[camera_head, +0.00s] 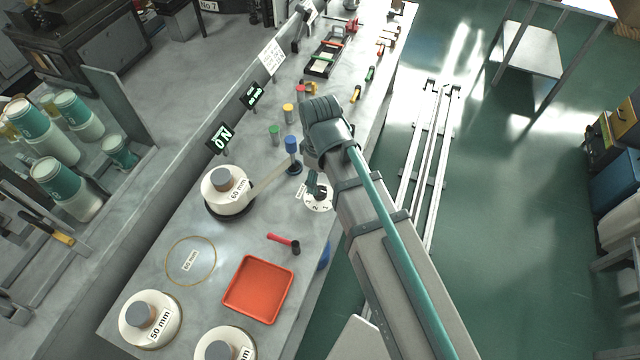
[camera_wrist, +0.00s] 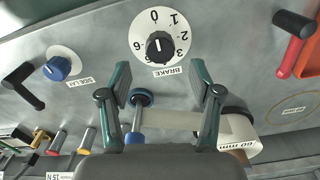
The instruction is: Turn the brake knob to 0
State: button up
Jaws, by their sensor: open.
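The brake knob (camera_wrist: 159,46) is a black knob on a round white dial (camera_wrist: 145,25) with printed numbers, labelled BRAKE. In the wrist view it appears upside down near the top middle, and the 0 is at the dial's upper edge. The knob's exact setting is too small to read. My gripper (camera_wrist: 160,68) is open and empty. Its two green fingers are spread, one on each side below the knob, apart from it. In the head view the white dial (camera_head: 318,204) shows beside my arm, which hides part of this area.
A blue side-lay knob (camera_wrist: 57,68) and a black-handled lever (camera_wrist: 22,86) are left of the dial in the wrist view. A 60 mm cup form (camera_head: 226,194), a red tray (camera_head: 258,290) and a red-handled hammer (camera_head: 282,242) lie nearby in the head view.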

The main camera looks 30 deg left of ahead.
aim_at(320, 190)
notch_tip(320, 190, up, 7)
dwell(0.3)
dwell(0.4)
jog(key=w+d+f+m+g+h, duration=0.15)
jog(key=d+f+m, duration=0.25)
jog(key=d+f, duration=0.9)
jog(key=w+d+f+m+g, duration=0.1)
jog(key=w+d+f+m, duration=0.25)
jog(key=d+f, duration=0.95)
jog(key=s+d+f+m+g+b, duration=0.1)
jog(key=s+d+f+m+g, duration=0.1)
jog(key=s+d+f+m, duration=0.65)
jog(key=s+d+f+m+g+y, duration=0.1)
jog(key=s+d+f+m+g, duration=0.1)
jog(key=s+d+f, duration=0.8)
jog(key=s+f, duration=0.2)
jog(key=s, duration=0.2)
jog(key=shift+s+d+b, duration=0.2)
jog(key=shift+d+b, duration=0.1)
jog(key=shift+a+f, duration=0.1)
